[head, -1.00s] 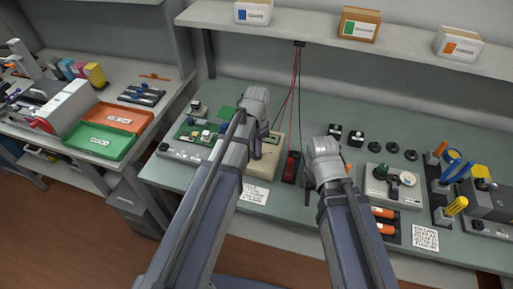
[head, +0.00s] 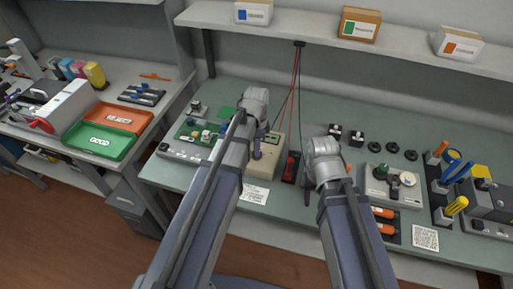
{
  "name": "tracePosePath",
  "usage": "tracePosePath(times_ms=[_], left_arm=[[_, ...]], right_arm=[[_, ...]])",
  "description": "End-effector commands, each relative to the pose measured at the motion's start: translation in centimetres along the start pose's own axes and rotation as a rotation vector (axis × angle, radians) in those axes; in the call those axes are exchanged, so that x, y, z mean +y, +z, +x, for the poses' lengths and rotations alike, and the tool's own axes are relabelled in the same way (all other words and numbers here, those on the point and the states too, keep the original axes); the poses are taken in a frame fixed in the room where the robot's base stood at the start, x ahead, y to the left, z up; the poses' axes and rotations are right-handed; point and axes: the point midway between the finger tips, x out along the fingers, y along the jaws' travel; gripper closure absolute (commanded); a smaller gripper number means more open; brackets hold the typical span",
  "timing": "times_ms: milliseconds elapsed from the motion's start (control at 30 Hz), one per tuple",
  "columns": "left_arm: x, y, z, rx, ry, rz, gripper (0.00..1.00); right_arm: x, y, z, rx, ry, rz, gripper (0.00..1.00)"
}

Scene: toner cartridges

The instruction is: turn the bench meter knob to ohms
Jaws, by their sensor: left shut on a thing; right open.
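The bench meter (head: 262,166) is a beige box with a small display, standing in the middle of the green-grey bench. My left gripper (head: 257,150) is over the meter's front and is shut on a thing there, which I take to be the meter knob. The arm hides most of the knob and the meter's left side, so the knob's setting cannot be read. My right gripper (head: 308,195) is open and empty, low over the bench to the right of the meter.
Red and black leads (head: 294,85) hang from the shelf, and a red-and-black device (head: 291,167) stands between the grippers. A circuit board (head: 200,132) lies left of the meter. A beige fixture (head: 393,188) and orange-handled tools are at right. A paper note (head: 254,193) lies in front.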

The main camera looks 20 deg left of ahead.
Motion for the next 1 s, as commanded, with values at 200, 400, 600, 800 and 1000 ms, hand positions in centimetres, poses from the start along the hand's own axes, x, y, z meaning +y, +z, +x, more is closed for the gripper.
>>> tracePosePath(times_ms=[200,400,600,800,1000], left_arm=[[0.08,0.03,0.03,-0.001,0.002,0.005,1.0],[0.08,0.03,0.03,-0.001,0.002,0.004,0.83],[0.04,0.01,0.02,-0.001,0.001,0.003,0.61],[0.02,0.01,0.01,0.0,0.0,0.003,0.57],[0.01,0.0,-0.37,0.0,0.0,0.003,0.57]], right_arm=[[0.0,0.0,0.03,0.0,0.0,0.0,0.5],[0.0,0.0,0.03,0.0,0.0,0.0,0.5],[0.0,0.0,0.02,0.0,0.0,0.0,0.5],[0.0,0.0,0.01,0.0,0.0,0.0,0.5],[0.04,0.02,-0.37,0.0,0.0,0.0,0.5]])
